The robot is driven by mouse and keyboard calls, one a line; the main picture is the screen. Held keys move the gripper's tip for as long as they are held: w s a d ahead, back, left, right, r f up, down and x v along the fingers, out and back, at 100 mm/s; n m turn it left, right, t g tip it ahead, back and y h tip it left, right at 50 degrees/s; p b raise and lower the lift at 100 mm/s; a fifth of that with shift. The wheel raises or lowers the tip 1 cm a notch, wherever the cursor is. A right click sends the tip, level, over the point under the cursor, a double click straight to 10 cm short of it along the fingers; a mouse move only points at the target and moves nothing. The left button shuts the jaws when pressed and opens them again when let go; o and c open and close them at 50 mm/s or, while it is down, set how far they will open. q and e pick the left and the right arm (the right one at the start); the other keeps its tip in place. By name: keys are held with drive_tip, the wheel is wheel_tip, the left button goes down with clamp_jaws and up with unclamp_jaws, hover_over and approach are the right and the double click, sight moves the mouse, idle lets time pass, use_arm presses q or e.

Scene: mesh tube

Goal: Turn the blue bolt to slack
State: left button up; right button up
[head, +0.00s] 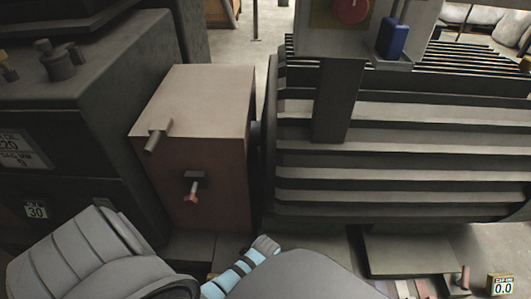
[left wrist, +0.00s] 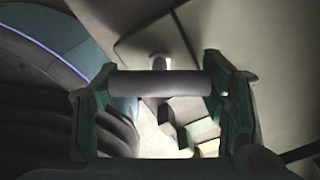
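In the left wrist view, my left gripper (left wrist: 160,85) has its two dark green fingers wide apart. A grey crossbar (left wrist: 160,84) spans the gap between them, with its ends close to the fingers. A short pale stem (left wrist: 160,62) stands behind the middle of the bar. I cannot tell whether the fingers press on the bar ends, or whether this bar belongs to the blue bolt. I cannot pick out a clearly blue bolt in either view. Neither gripper's fingers can be made out in the head view.
A brown box (head: 200,135) with a grey peg and a red-tipped fitting (head: 192,190) stands beside a large finned motor (head: 400,160). A blue padlock-like item (head: 393,37) sits near a red button (head: 352,9). A small display (head: 501,284) reads 0.0, near an upright brown pin (head: 463,277).

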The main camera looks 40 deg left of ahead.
use_arm(q)
drive_tip(key=shift+c, duration=1.4)
